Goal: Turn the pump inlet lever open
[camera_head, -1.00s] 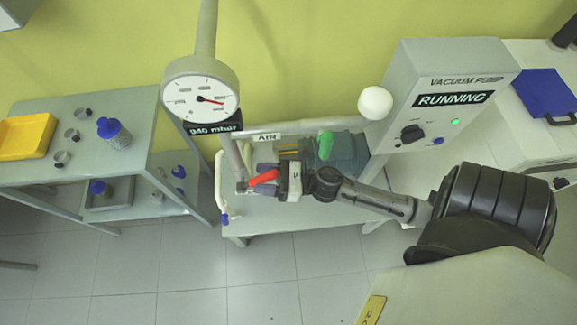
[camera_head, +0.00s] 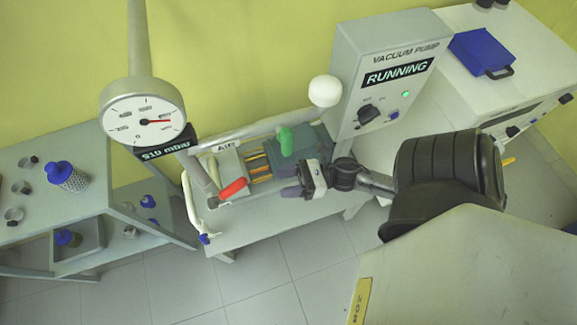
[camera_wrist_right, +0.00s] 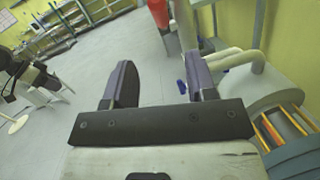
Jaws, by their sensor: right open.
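A red lever handle (camera_head: 233,188) sits on the piping below the dial gauge, left of my right gripper. A red handle (camera_wrist_right: 158,12) also shows at the top of the right wrist view. A green lever handle (camera_head: 286,141) stands upright near the pump, above my gripper in the picture. I cannot tell from labels which lever is the pump inlet. My right gripper (camera_head: 288,182) is open and empty, apart from the red handle. In the right wrist view its two fingers (camera_wrist_right: 158,85) stand wide apart with floor visible between them. My left gripper is not in view.
The vacuum pump box (camera_head: 385,75) reads RUNNING with a green light. A white ball (camera_head: 325,90) stands beside the pump box. A shelf table (camera_head: 100,170) with bottles is at left. An AIR label (camera_head: 229,148) is near the piping.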

